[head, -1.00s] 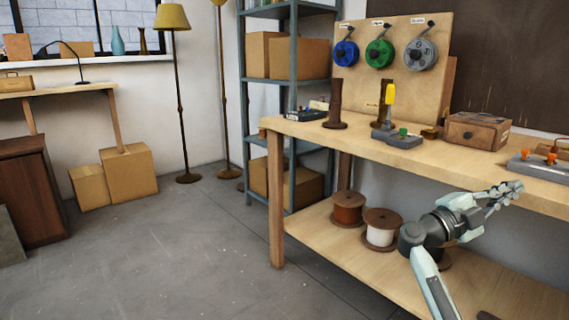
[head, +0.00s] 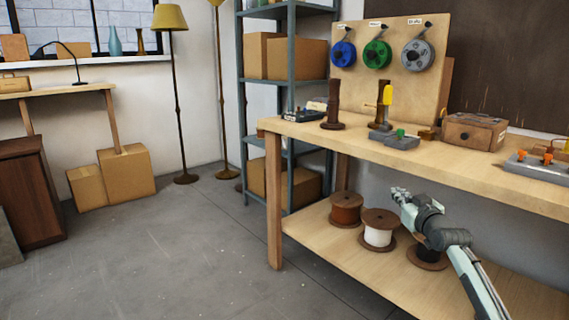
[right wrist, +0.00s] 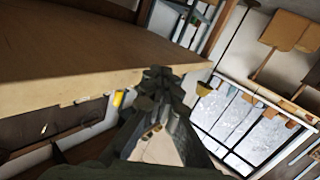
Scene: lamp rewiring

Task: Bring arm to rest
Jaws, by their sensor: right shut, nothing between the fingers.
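My right gripper (head: 400,194) is shut and empty. In the head view it is in front of the workbench (head: 440,165), below the level of its top, near the spools on the lower shelf. It points up and to the left, with its arm coming in from the lower right. In the right wrist view the closed fingers (right wrist: 161,82) show in the middle, close to the bench edge (right wrist: 60,92); I cannot tell whether they touch it. My left gripper is not in view.
A lower shelf (head: 330,258) holds spools of brown (head: 346,207), white (head: 378,228) and dark wire. The floor (head: 170,255) at left is clear.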

